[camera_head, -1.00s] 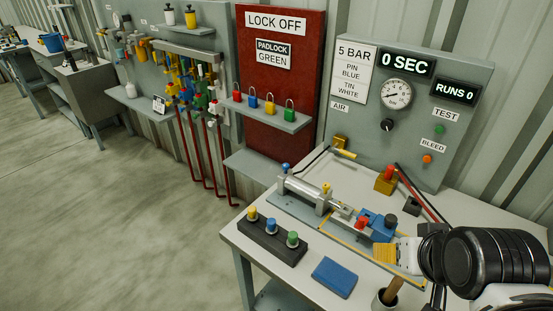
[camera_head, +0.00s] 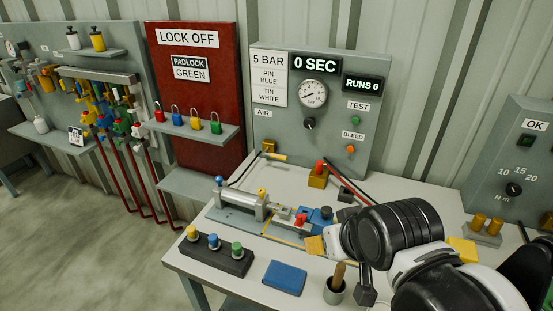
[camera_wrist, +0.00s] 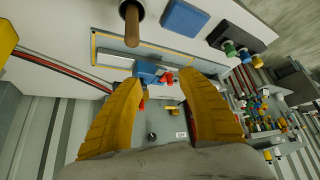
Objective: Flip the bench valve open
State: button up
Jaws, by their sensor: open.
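The bench valve (camera_head: 269,146) is a small brass-coloured body with a yellow lever (camera_head: 277,156), at the bench's back edge under the AIR label. The lever lies roughly level, pointing right along the bench. In the wrist view the valve (camera_wrist: 172,108) shows small, between and beyond my fingers. My gripper (camera_head: 314,246) has yellow fingers and is over the front right of the bench, beside the blue block of the fixture and well apart from the valve. In the wrist view my gripper (camera_wrist: 163,82) is spread open with nothing between the fingers.
A cylinder fixture (camera_head: 243,205) and a red-topped brass block (camera_head: 318,175) lie between my gripper and the valve. A black block with coloured knobs (camera_head: 215,252), a blue pad (camera_head: 285,278) and a cup with a wooden handle (camera_head: 335,288) stand in front. The gauge (camera_head: 313,93) panel rises behind.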

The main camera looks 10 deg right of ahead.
jog(key=c, duration=0.6)
jog(key=shift+w+r, duration=0.15)
jog(key=shift+w, duration=0.1)
grip_shut()
jog(key=w+r+n+h, duration=0.25)
jog(key=w+n, duration=1.15)
jog(key=w, duration=0.7)
jog(key=w+a+f+n+t+h+p, duration=0.1)
jog(key=w+a+f+n+h, duration=0.1)
jog(key=w+f+n, duration=0.4)
jog(key=w+a+f+n+t+h, duration=0.1)
jog(key=w+a+f+n+h, duration=0.1)
jog(key=w+f+n, duration=0.5)
jog(key=shift+w+a+n+t+p, duration=0.35)
jog(key=shift+w+a+n, duration=0.6)
jog(key=shift+w, duration=1.85)
jog(key=shift+d+r, duration=0.1)
jog(key=shift+d, duration=0.05)
